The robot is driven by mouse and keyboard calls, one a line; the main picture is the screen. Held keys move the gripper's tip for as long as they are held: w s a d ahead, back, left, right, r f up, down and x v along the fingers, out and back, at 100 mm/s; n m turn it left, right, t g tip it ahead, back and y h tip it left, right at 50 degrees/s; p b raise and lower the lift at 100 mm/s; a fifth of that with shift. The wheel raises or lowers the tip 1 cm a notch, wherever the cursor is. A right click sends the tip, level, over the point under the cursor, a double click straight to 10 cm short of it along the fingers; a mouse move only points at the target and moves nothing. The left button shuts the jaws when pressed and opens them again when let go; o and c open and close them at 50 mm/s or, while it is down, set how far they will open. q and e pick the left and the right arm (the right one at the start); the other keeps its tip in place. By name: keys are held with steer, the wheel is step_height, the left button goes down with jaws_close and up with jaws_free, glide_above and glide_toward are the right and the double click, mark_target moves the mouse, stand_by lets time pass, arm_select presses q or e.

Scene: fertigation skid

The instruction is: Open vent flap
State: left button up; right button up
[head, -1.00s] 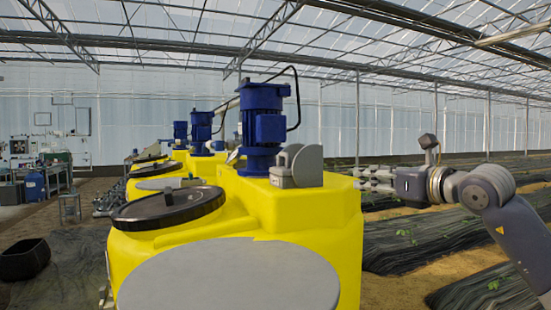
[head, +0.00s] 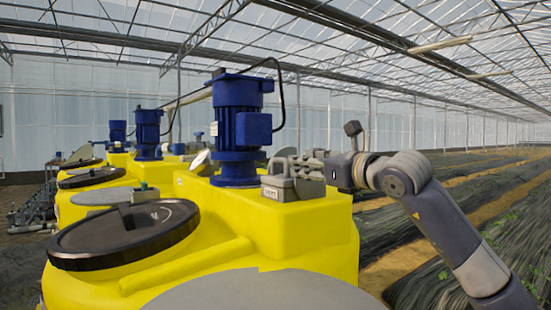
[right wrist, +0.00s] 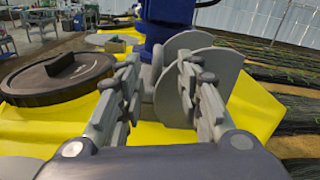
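The vent, a small grey housing (head: 279,189) with a label on its front, sits on top of the yellow tank (head: 300,225), right of the blue motor. In the right wrist view its rounded grey plates (right wrist: 226,68) stand up just beyond my fingers; I cannot tell for sure which one is the flap. My right gripper (head: 285,165) reaches in from the right at the top of the vent and covers part of it. In the right wrist view its fingers (right wrist: 160,95) are spread, with part of the grey vent seen between them. Contact is unclear. My left gripper is not in view.
A blue motor (head: 238,130) with a black cable stands close left of the vent. A black round lid (head: 125,232) lies further left on the tank. More yellow tanks with motors stand behind. Right of the tank are open rows of covered soil (head: 440,215).

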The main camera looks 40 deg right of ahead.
mark_target(281, 160)
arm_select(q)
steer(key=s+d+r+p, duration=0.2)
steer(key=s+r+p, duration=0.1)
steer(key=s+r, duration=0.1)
arm_select(e)
steer(key=w+p, duration=0.1)
steer(key=w, duration=0.2)
steer(key=w+p, duration=0.1)
steer(key=w, duration=0.1)
steer(key=w+d+p, duration=0.1)
steer(key=w+p, duration=0.1)
steer(key=w, duration=0.1)
steer(key=shift+w+r, duration=0.1)
steer(key=shift+w, duration=0.85)
steer(key=shift+f, duration=0.2)
jaws_close()
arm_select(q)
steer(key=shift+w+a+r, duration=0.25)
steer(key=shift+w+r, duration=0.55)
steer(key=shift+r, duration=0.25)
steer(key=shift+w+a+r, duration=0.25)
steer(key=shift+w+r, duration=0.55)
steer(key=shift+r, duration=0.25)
arm_select(e)
steer(key=shift+r, duration=0.1)
